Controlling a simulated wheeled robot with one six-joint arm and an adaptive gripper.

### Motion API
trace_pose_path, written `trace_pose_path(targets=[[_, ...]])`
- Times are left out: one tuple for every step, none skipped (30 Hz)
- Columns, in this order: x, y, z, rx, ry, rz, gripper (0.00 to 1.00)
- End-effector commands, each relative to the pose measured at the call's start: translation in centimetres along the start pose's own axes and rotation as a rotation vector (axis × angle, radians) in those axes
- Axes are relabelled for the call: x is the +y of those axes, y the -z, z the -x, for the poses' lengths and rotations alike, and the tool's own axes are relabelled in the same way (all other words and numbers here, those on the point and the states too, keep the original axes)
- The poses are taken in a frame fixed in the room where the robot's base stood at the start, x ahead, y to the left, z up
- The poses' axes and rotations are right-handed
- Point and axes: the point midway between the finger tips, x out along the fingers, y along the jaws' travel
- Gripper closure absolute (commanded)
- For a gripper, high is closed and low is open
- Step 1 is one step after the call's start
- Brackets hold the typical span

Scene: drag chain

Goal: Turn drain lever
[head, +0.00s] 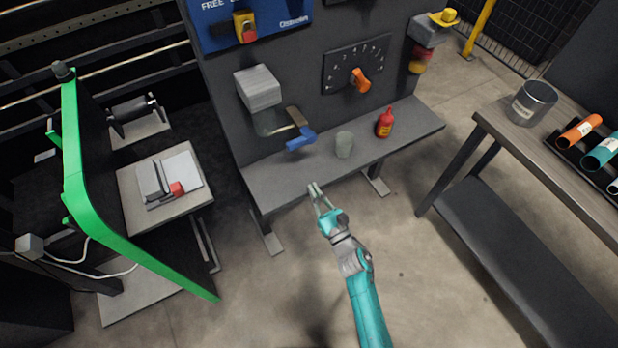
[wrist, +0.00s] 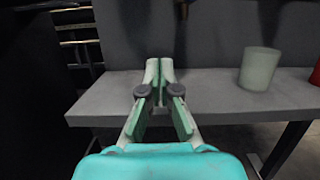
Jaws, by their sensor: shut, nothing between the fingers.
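The drain lever appears as a blue handle (head: 301,139) at the end of a brass-coloured pipe fitting (head: 296,117) on the dark panel, above the grey bench shelf. My gripper (head: 316,188) is in front of the shelf's front edge, below and apart from the blue handle. Its fingertips are together with nothing between them, as the wrist view (wrist: 159,68) also shows. The blue handle cannot be made out in the wrist view.
A pale green cup (head: 344,145) and a red bottle (head: 384,123) stand on the grey shelf (head: 285,178), right of the handle. An orange dial knob (head: 360,79) is above them. A green-framed screen (head: 72,150) stands left, a workbench (head: 545,150) right. Floor around my arm is clear.

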Motion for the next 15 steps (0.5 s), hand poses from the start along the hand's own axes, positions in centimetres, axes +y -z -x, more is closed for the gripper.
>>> trace_pose_path(targets=[[0.0,-0.1,-0.8,-0.002,-0.001,0.000,1.00],[0.0,-0.1,-1.2,-0.002,-0.001,-0.001,1.00],[0.0,-0.1,-1.9,-0.002,-0.001,-0.001,1.00],[0.0,-0.1,-2.5,-0.002,-0.001,-0.001,1.00],[0.0,-0.1,-3.0,-0.002,-0.001,-0.002,1.00],[0.0,-0.1,-3.8,-0.003,-0.001,-0.002,1.00],[0.0,-0.1,-4.3,-0.002,-0.001,-0.003,1.00],[0.0,-0.1,-4.8,-0.001,0.000,-0.003,1.00],[0.0,-0.1,-5.5,-0.002,0.000,-0.002,1.00],[0.0,-0.1,-5.9,-0.002,0.000,-0.002,1.00],[0.0,-0.1,-6.3,-0.001,0.000,-0.002,1.00],[0.0,-0.1,-6.9,-0.002,0.000,-0.003,1.00],[0.0,-0.1,-7.3,-0.002,0.000,-0.003,1.00],[0.0,-0.1,-7.7,-0.001,0.000,-0.004,1.00],[0.0,-0.1,-8.2,-0.001,0.000,-0.004,1.00]])
